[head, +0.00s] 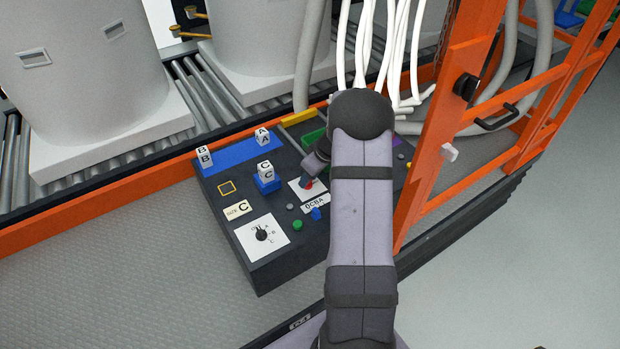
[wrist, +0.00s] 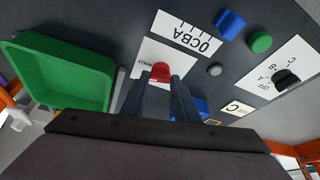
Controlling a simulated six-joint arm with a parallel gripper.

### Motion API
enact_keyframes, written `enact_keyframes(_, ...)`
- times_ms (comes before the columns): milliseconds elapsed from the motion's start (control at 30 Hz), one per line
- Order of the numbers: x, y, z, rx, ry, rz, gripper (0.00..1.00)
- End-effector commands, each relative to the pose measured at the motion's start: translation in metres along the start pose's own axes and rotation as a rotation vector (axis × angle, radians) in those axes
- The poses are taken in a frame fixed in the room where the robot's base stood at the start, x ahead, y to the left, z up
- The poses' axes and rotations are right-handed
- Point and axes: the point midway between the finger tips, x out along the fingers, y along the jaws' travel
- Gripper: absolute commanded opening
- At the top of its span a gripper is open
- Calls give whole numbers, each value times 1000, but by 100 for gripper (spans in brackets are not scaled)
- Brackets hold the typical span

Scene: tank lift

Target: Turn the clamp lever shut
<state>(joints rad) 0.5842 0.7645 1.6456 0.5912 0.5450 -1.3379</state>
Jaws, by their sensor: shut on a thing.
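The clamp lever, a small red handle (wrist: 160,72) on a white plate (wrist: 176,62), sits between my fingertips in the wrist view. A bit of its red (head: 309,184) shows in the head view beside the fingers. My gripper (wrist: 159,84) is shut on the red lever, with one dark finger on each side. It points down at the dark panel (head: 262,270). The fingers and my arm hide part of the plate and the lever's lower end, so its exact turn is hard to tell.
A blue slider (wrist: 230,23) by an OCBA scale, a green button (wrist: 260,42) and a black dial (wrist: 286,79) lie close by. A green tray (wrist: 62,70) is on the other side. Lettered blocks (head: 265,170) stand on the panel. An orange frame (head: 440,150) rises at right.

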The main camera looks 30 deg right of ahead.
Motion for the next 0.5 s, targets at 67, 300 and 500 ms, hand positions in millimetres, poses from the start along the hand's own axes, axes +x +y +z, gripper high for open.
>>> enact_keyframes(67,0,-1,0,49,0,22,5)
enact_keyframes(300,-1,-2,-1,182,0,77,5)
enact_keyframes(500,-1,-2,-1,246,0,103,5)
